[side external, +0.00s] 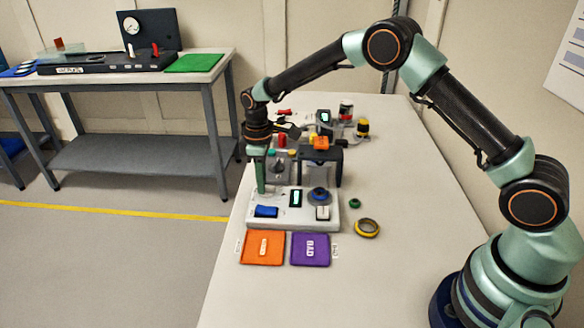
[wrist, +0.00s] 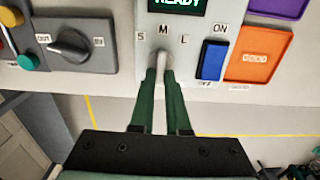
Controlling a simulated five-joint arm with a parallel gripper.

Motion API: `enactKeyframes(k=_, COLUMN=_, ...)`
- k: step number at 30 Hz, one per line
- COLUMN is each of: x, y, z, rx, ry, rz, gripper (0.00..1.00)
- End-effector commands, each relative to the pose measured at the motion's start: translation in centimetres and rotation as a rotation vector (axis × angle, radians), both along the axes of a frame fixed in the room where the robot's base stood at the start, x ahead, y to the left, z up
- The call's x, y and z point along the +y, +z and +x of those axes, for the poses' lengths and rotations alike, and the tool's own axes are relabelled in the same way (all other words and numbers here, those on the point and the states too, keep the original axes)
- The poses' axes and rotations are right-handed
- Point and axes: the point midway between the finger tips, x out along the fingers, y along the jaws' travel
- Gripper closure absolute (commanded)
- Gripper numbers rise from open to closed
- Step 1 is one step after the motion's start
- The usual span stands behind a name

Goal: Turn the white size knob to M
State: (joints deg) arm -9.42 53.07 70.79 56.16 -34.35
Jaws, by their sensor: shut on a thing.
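The white size knob (wrist: 161,58) shows in the wrist view between the tips of my gripper (wrist: 160,74), whose two green fingers are shut on it. The letters S, M and L are printed in an arc above it on the pale panel (wrist: 192,16). The knob's visible end lies just below the M, roughly in line with it; the fingers hide much of the rest. In the side view my gripper (side external: 262,190) reaches down at the left end of the white control box (side external: 281,222), and the knob cannot be made out there.
A lit READY display (wrist: 176,5) is above the letters. A blue rocker switch (wrist: 212,61) is close right of the knob. A dark selector knob (wrist: 72,47) is on a grey box to the left. Orange (side external: 262,248) and purple (side external: 310,250) pads lie before the box; the bench front is clear.

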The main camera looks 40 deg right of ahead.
Motion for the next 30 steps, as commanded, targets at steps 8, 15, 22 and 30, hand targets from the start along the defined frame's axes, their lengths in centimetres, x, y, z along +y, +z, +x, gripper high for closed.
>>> enactKeyframes(k=8, x=0.09, y=0.18, z=0.04, rx=-0.002, ry=0.024, rz=0.001, gripper=1.00)
enactKeyframes(k=15, x=0.09, y=0.19, z=0.04, rx=-0.002, ry=0.023, rz=0.001, gripper=1.00)
enactKeyframes(k=22, x=0.07, y=0.12, z=0.02, rx=-0.001, ry=0.022, rz=0.000, gripper=0.56)
enactKeyframes(k=30, x=0.04, y=0.58, z=0.03, rx=-0.002, ry=0.022, rz=0.001, gripper=0.56)
